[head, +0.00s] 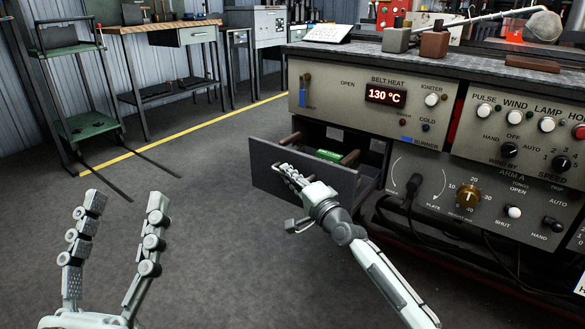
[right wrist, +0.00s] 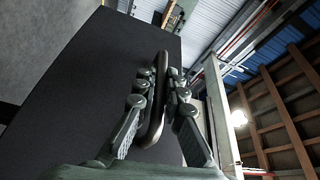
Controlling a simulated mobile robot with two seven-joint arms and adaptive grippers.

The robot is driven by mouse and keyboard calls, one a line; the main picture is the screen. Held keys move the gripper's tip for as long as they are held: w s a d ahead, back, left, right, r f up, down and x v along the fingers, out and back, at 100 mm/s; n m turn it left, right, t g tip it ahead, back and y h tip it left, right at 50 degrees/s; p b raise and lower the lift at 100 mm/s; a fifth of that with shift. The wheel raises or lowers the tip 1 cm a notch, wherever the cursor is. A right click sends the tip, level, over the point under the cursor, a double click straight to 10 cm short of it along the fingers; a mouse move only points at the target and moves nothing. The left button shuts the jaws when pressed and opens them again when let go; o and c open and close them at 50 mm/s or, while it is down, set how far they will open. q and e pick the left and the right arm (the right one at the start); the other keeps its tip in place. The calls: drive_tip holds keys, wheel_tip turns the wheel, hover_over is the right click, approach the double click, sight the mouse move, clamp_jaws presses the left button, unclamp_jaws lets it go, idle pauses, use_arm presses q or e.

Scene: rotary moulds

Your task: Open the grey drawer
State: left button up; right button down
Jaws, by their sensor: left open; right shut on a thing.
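The grey drawer (head: 262,170) stands pulled out from the cabinet under the belt heat panel in the head view. Inside it I see a green item (head: 328,155) and brown rod-like things. My right gripper (head: 287,172) is at the drawer's front, and in the right wrist view its fingers (right wrist: 160,90) are shut on the drawer's handle (right wrist: 155,112). The dark drawer front (right wrist: 85,95) fills the left of that view. My left gripper (head: 128,205) is open and empty over the floor at the lower left, apart from the drawer.
The control panel (head: 360,105) with a 130 °C display is above the drawer. A second panel (head: 470,195) with knobs and cables is to its right. A green-shelved cart (head: 85,125) and workbench (head: 170,30) stand at the back left. The floor in front is clear.

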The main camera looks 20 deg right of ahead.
use_arm(q)
drive_tip(key=shift+w+d+f+g, duration=0.1)
drive_tip(key=shift+w+f+g, duration=0.05)
drive_tip(key=shift+f+g, duration=0.2)
use_arm(e)
drive_tip(key=shift+s+a, duration=0.15)
drive_tip(key=c, duration=1.6)
unclamp_jaws()
drive_tip(key=shift+s, duration=0.1)
drive_tip(key=v, duration=1.1)
drive_tip(key=shift+s, duration=0.45)
drive_tip(key=shift+f, duration=0.1)
